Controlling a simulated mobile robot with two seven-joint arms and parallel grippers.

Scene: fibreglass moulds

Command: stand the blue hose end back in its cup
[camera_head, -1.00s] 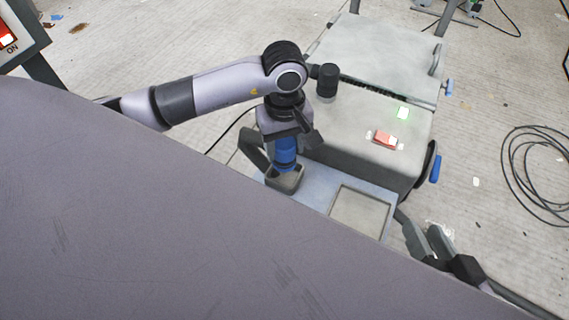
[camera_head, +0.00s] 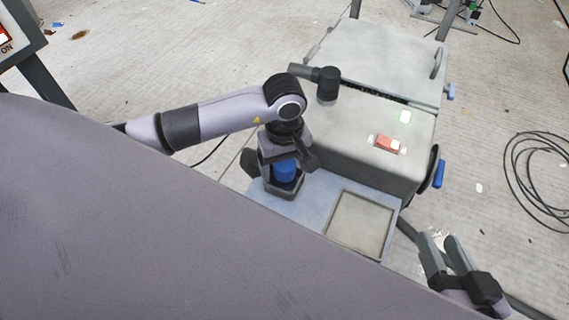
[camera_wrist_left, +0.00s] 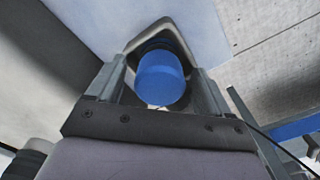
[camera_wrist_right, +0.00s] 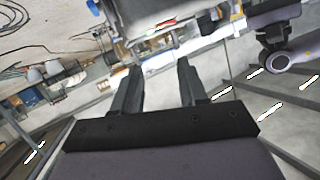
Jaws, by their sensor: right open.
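The blue hose end (camera_head: 285,171) stands upright, its lower part down inside the grey cup (camera_head: 284,193). My left gripper (camera_head: 285,160) is above the cup, pointing down, with its fingers on either side of the hose end. In the left wrist view the hose end (camera_wrist_left: 160,78) sits between the two fingers, with the cup rim (camera_wrist_left: 165,22) behind it; the contact at the fingertips is partly hidden. My right gripper (camera_head: 447,255) is open and empty at the lower right, away from the cup.
The cup stands on a blue-grey ledge with a shallow square tray (camera_head: 361,226) beside it. A grey machine box (camera_head: 365,130) with a red switch (camera_head: 388,144) and green light stands behind. A black cable coil (camera_head: 540,175) lies on the floor at right.

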